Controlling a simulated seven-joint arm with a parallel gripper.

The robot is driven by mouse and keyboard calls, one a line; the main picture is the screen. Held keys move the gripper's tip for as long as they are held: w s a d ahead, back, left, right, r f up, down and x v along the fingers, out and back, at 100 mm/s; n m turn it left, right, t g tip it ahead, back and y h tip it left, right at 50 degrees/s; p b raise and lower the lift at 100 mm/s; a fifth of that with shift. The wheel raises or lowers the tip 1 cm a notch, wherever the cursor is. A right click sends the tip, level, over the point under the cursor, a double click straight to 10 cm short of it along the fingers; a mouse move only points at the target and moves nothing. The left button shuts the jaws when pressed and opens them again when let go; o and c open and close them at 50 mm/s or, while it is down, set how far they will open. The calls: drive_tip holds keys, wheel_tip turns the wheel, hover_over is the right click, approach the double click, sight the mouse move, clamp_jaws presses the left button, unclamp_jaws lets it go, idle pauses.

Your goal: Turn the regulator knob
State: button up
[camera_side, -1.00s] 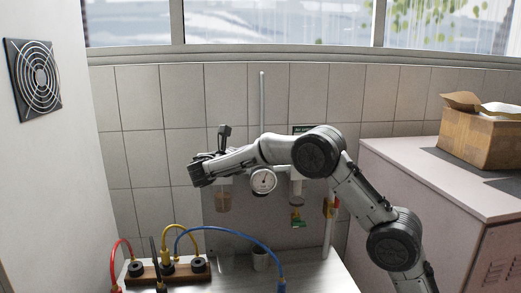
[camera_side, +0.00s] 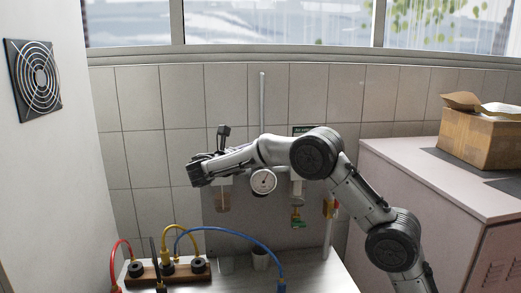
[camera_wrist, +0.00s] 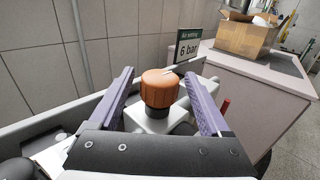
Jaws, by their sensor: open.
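The regulator knob (camera_wrist: 159,88) is orange-brown with a ribbed side and sits upright on a pale regulator body (camera_wrist: 156,120) in the wrist view. My gripper (camera_wrist: 159,74) is open, with one purple-grey finger on each side of the knob. A gap shows between each finger and the knob, and nothing is held. In the side view the round white gauge (camera_side: 263,181) shows below my forearm. The knob and my fingertips cannot be made out in that view, where my arm covers part of the fixture.
A thin upright pipe (camera_side: 262,100) runs up the tiled wall. A cabinet with a cardboard box (camera_side: 481,138) is at right.

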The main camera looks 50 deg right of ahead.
drive_tip(key=a, duration=1.3)
drive_tip(key=shift+w+a, duration=0.25)
drive_tip(key=shift+a, duration=0.15)
drive_tip(key=shift+d, duration=0.15)
drive_tip(key=s+d+r+m+g+y, duration=0.1)
drive_tip(key=s+d+r+m+y, duration=0.2)
drive_tip(key=s+d+r, duration=0.65)
drive_tip(key=s+f+m+t+y, duration=0.15)
drive_tip(key=s+y, duration=0.25)
drive_tip(key=s, duration=1)
drive_tip(key=s+a+f+m+t+y, duration=0.3)
drive_tip(key=s+a+f+m+y, duration=0.25)
drive_tip(key=s+f, duration=0.5)
drive_tip(key=a+f+m+t+y, duration=0.2)
drive_tip(key=a+f+m+y, duration=0.3)
drive_tip(key=a+f+m, duration=0.2)
drive_tip(key=shift+s+a+f+m+t, duration=0.15)
drive_tip(key=shift+a+f+m+t, duration=0.2)
drive_tip(key=shift+a+f, duration=0.5)
